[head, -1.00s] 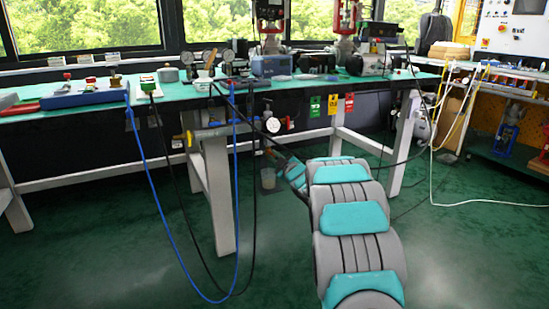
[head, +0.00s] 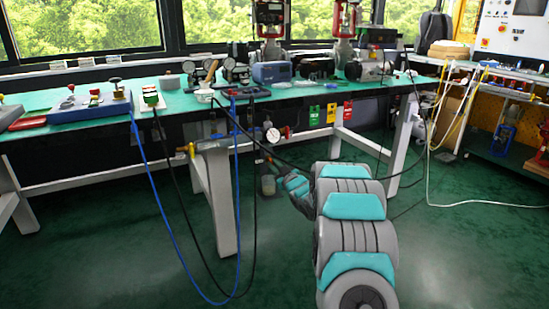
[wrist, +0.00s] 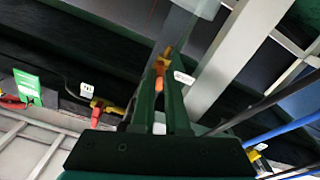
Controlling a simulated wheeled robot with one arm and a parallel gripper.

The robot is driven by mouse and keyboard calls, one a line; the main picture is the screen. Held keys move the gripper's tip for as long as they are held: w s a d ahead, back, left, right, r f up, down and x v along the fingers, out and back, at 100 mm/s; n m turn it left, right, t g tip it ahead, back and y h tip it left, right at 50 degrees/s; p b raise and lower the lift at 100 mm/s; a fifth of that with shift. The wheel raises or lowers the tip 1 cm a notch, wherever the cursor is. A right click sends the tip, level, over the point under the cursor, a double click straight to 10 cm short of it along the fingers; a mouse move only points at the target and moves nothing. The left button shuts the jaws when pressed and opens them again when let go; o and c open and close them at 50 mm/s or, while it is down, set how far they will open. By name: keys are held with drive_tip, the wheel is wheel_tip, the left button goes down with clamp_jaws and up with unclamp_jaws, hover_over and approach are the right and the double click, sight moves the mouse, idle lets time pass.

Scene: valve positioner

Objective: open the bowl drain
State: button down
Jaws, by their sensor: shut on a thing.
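In the wrist view, my gripper (wrist: 160,88) points up with its two dark green fingers close together. It is shut on a small orange piece (wrist: 159,80), which looks like the bowl drain; the fingers hide part of it. A yellow part (wrist: 167,52) shows just above it. A clear, pale bowl-like body (wrist: 178,30) stands above the fingertips, partly blurred. My fingertips are too small and dark to make out there.
The green bench (head: 150,90) carries instruments above. A white bench leg (head: 222,200) stands left of the gauge. A blue hose (head: 165,215) and black hoses hang close by. Green, yellow and red tags (head: 331,112) hang to the right. Floor in front is open.

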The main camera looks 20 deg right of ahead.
drive_tip(key=shift+m+p, duration=1.75)
drive_tip(key=shift+m, duration=0.05)
drive_tip(key=c, duration=0.9)
unclamp_jaws()
drive_tip(key=s, duration=0.7)
drive_tip(key=shift+s+b, duration=0.3)
drive_tip(key=shift+s, duration=0.1)
